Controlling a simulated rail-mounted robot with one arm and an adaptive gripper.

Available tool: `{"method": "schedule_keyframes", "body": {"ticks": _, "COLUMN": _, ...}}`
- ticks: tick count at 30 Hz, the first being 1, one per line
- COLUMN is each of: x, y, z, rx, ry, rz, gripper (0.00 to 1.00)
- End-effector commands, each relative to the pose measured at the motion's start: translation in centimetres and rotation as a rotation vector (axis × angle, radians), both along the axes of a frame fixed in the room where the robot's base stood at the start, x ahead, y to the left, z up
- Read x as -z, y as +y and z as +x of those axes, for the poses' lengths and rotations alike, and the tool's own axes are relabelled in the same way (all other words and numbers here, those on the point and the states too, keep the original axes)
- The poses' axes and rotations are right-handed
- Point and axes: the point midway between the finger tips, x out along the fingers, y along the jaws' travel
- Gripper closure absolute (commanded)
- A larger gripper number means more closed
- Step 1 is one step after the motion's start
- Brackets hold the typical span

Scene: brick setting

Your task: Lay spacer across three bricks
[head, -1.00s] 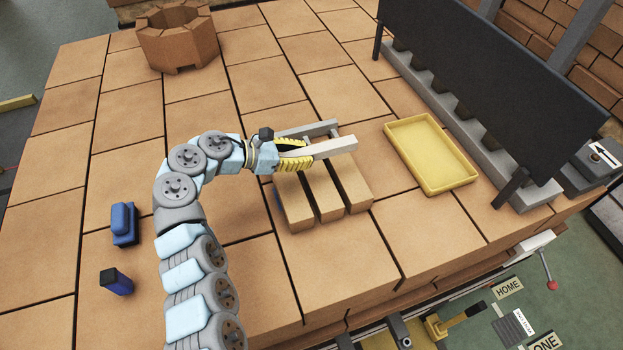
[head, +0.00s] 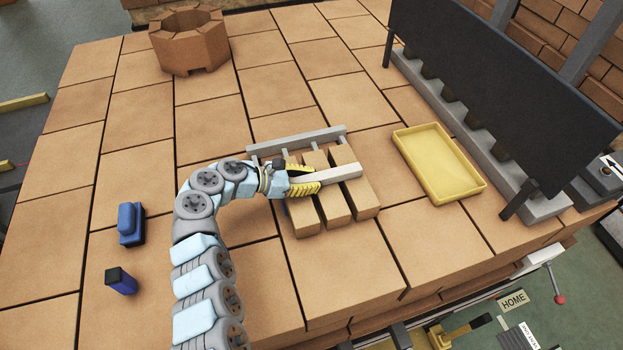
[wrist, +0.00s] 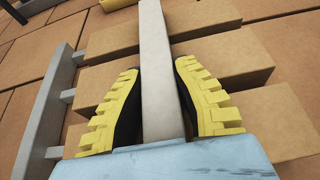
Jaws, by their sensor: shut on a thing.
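Three tan bricks lie side by side on the paved top: the left brick (head: 303,217), the middle brick (head: 332,205) and the right brick (head: 362,198). The spacer (head: 340,173), a pale grey bar, runs crosswise over all three. My gripper (head: 308,178) is shut on the spacer near its left end in the head view. In the wrist view the spacer (wrist: 158,30) stands between the yellow ribbed fingers (wrist: 157,68), with brick tops showing on both sides (wrist: 105,43). I cannot tell whether the spacer touches the bricks. The fingers hide part of the left brick.
A grey toothed bar (head: 297,139) lies along the bricks' far ends. A yellow tray (head: 470,188) sits to the right, before a dark panel (head: 490,90). Two blue objects (head: 130,223) (head: 120,281) stand left of my arm. A brick ring (head: 187,45) stands at the back.

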Motion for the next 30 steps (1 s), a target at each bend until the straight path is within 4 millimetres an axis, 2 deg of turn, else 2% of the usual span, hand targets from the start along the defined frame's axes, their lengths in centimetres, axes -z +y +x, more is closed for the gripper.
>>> {"method": "schedule_keyframes", "body": {"ticks": 2, "x": 0.1, "y": 0.0, "z": 0.0, "rx": 0.001, "ry": 0.0, "rz": -0.001, "gripper": 1.0}}
{"method": "schedule_keyframes", "body": {"ticks": 3, "x": 0.2, "y": 0.0, "z": 0.0, "rx": 0.001, "ry": -0.001, "rz": 0.0, "gripper": 0.63}}
{"method": "schedule_keyframes", "body": {"ticks": 4, "x": 0.2, "y": 0.0, "z": 0.0, "rx": 0.0, "ry": -0.001, "rz": 0.0, "gripper": 0.55}}
{"method": "schedule_keyframes", "body": {"ticks": 5, "x": 0.2, "y": 0.0, "z": 0.0, "rx": 0.0, "ry": -0.001, "rz": 0.0, "gripper": 0.52}}
{"method": "schedule_keyframes", "body": {"ticks": 17, "x": -0.2, "y": 0.4, "z": 0.0, "rx": -0.002, "ry": 0.0, "rz": 0.001, "gripper": 0.52}}
{"method": "schedule_keyframes", "body": {"ticks": 20, "x": -0.7, "y": 1.5, "z": -0.3, "rx": -0.003, "ry": -0.003, "rz": 0.001, "gripper": 0.52}}
{"method": "schedule_keyframes", "body": {"ticks": 30, "x": -3.1, "y": 7.2, "z": -2.2, "rx": -0.002, "ry": 0.0, "rz": 0.002, "gripper": 0.52}}
